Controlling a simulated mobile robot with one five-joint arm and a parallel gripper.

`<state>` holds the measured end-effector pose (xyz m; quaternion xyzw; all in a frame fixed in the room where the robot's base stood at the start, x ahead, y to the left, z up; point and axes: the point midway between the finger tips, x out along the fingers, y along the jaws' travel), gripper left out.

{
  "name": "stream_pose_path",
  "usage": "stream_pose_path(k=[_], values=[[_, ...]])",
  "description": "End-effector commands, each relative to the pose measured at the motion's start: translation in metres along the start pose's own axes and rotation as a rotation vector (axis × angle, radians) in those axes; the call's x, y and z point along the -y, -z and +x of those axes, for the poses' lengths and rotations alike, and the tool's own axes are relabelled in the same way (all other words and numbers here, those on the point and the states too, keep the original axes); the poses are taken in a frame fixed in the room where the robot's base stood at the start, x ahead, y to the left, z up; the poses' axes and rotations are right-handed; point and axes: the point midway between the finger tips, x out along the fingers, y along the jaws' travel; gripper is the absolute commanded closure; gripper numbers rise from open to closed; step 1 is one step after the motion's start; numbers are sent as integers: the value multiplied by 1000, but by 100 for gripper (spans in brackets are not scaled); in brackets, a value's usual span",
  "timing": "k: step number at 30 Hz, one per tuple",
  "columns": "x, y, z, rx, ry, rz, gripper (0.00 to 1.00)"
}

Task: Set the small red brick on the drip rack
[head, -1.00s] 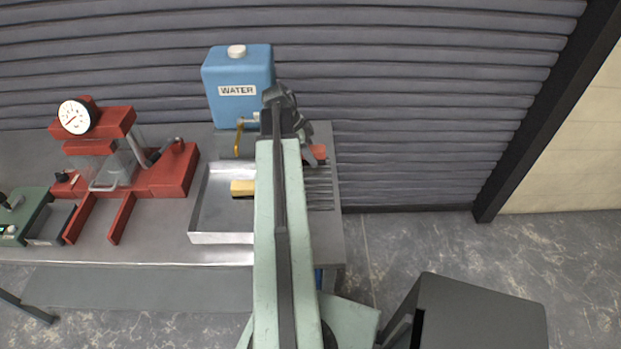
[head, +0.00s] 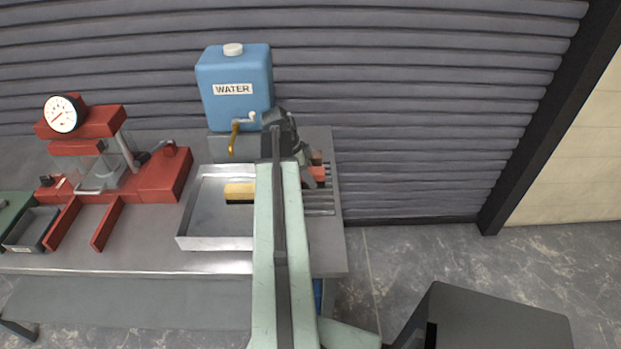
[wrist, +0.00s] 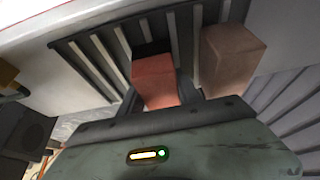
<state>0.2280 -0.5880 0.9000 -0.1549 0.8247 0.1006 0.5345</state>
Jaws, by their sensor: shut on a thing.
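The small red brick (wrist: 155,82) is between my gripper's fingers (wrist: 158,92) in the wrist view, and the gripper is shut on it. In the head view the red brick (head: 317,173) shows just right of my gripper (head: 310,172), over the back part of the drip rack. The drip rack (head: 319,211) is a slatted grey rack at the table's right end; its slats (wrist: 85,63) run below and beside the brick in the wrist view. I cannot tell whether the brick touches the slats.
A brown brick (wrist: 228,58) stands on the rack close to the right of the red one. A metal tray (head: 214,243) holding a yellow-topped brush (head: 239,192) lies left of the rack. A blue water tank (head: 234,85) stands behind; a red press (head: 160,175) is at left.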

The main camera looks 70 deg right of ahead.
Motion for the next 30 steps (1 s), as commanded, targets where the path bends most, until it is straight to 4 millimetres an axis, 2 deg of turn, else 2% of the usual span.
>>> stream_pose_path(k=[1,3,12,17,23,30], values=[[0,-1,1,0,0,0,55],[0,0,1,0,0,0,38],[0,0,0,0,0,-1,38],[0,2,-10,0,0,-1,38],[0,4,-47,0,1,-2,38],[0,5,-105,0,1,-2,38]])
